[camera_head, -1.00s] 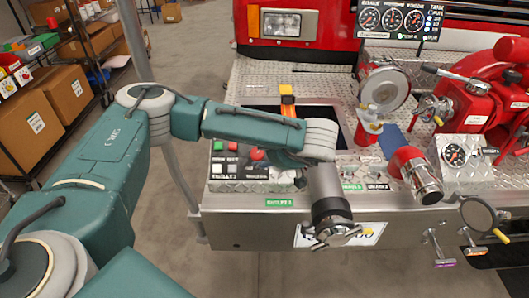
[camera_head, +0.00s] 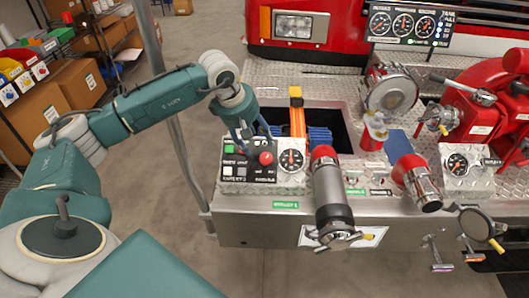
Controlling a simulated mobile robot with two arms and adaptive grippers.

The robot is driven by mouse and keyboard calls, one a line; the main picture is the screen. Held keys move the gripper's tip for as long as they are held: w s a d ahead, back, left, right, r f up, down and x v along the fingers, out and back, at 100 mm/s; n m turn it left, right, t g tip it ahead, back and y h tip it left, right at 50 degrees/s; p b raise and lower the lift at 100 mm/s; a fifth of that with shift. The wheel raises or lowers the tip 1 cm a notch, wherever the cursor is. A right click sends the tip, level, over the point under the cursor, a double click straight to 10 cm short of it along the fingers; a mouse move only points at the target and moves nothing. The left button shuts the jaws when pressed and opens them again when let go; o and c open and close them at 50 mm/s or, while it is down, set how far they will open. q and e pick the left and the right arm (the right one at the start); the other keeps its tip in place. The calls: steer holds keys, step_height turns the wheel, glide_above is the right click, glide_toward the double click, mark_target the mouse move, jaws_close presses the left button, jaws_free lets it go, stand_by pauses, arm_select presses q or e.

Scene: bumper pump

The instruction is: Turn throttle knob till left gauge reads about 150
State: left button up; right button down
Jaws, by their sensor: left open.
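A red round knob (camera_head: 266,158) stands on the control panel (camera_head: 234,172) at the near left of the truck's metal deck. A round gauge (camera_head: 291,160) with a dark face is just right of it; its reading is too small to make out. My left gripper (camera_head: 254,145) points down over the back of the panel, close to the red knob. It is open, and I cannot tell whether its fingers touch anything. The upper gauge board (camera_head: 411,42) holds three dials, the leftmost dial (camera_head: 380,23) among them. My right gripper is not in view.
A large pipe with a red collar (camera_head: 327,185) juts toward me right of the panel. A second red-and-silver outlet (camera_head: 416,183) and red pump parts (camera_head: 480,110) stand farther right. An open recess with an orange strap (camera_head: 297,122) lies behind the panel.

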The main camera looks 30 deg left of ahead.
mark_target(265, 158)
arm_select(q)
steer(key=p+x, duration=0.2)
steer(key=x, duration=0.8)
steer(key=shift+w+f, duration=0.1)
steer(key=shift+f, duration=0.2)
steer(key=shift+c, duration=0.3)
steer(key=c, duration=1)
steer(key=shift+f+b, duration=0.3)
steer(key=shift+b, duration=0.15)
steer(key=shift+c, duration=0.2)
steer(key=shift+n+b, duration=0.3)
steer(key=shift+r, duration=0.2)
